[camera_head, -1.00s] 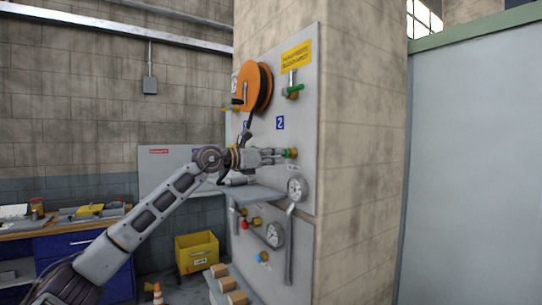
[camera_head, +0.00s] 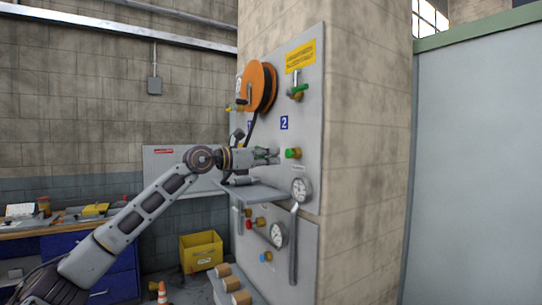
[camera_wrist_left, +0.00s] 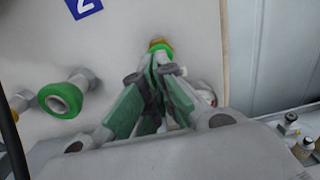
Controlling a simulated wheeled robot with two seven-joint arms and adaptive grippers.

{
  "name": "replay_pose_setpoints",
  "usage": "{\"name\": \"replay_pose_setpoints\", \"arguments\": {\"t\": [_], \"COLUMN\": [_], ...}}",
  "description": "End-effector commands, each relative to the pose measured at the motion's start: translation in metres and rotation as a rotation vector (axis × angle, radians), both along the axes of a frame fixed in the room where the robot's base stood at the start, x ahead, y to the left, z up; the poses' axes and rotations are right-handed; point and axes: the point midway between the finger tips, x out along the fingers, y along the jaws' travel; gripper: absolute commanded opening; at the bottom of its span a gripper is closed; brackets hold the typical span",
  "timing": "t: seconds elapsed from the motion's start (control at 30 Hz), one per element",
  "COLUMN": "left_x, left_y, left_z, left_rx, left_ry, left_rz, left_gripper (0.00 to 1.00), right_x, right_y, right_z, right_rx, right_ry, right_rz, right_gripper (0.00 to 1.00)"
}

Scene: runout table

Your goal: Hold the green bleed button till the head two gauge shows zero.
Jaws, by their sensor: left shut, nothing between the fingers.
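The green bleed button (camera_head: 293,153) sits on a yellow collar on the grey panel, below the blue "2" plate (camera_head: 284,122). My left gripper (camera_head: 277,156) is shut and empty, just left of the button with a small gap between them. In the left wrist view the button (camera_wrist_left: 160,46) shows just beyond the closed fingertips (camera_wrist_left: 160,66). A round white gauge (camera_head: 300,189) is below the button and another gauge (camera_head: 278,234) is lower on the panel. Their needles are too small to read, and I cannot tell which is head two's. My right gripper is not in view.
An orange hose reel (camera_head: 257,87) and a green-handled valve (camera_head: 297,92) are above the gripper. A grey shelf (camera_head: 254,193) juts out beneath it. Red (camera_head: 249,224) and blue (camera_head: 265,256) knobs are lower. A yellow crate (camera_head: 201,251) stands on the floor.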

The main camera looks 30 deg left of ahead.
Motion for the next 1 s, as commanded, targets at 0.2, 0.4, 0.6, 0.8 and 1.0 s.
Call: {"name": "replay_pose_setpoints", "arguments": {"t": [0.2, 0.4, 0.6, 0.8, 1.0], "left_x": [-0.014, -0.026, -0.037, -0.047, -0.055], "left_y": [0.009, 0.016, 0.023, 0.029, 0.033], "left_z": [0.0, 0.001, 0.001, 0.002, 0.002], "left_rx": [0.0, -0.001, -0.002, -0.003, -0.004], "left_ry": [-0.001, -0.004, -0.005, -0.007, -0.008], "left_rz": [0.001, 0.002, 0.001, 0.002, 0.002], "left_gripper": [0.0, 0.0, 0.0, 0.0, 0.0], "right_x": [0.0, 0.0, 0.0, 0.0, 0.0], "right_y": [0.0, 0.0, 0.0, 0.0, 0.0], "right_z": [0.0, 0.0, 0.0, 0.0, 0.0], "right_rx": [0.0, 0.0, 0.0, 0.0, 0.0], "right_ry": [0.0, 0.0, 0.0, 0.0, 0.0], "right_rz": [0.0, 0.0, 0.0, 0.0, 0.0], "right_gripper": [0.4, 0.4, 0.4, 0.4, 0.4]}}
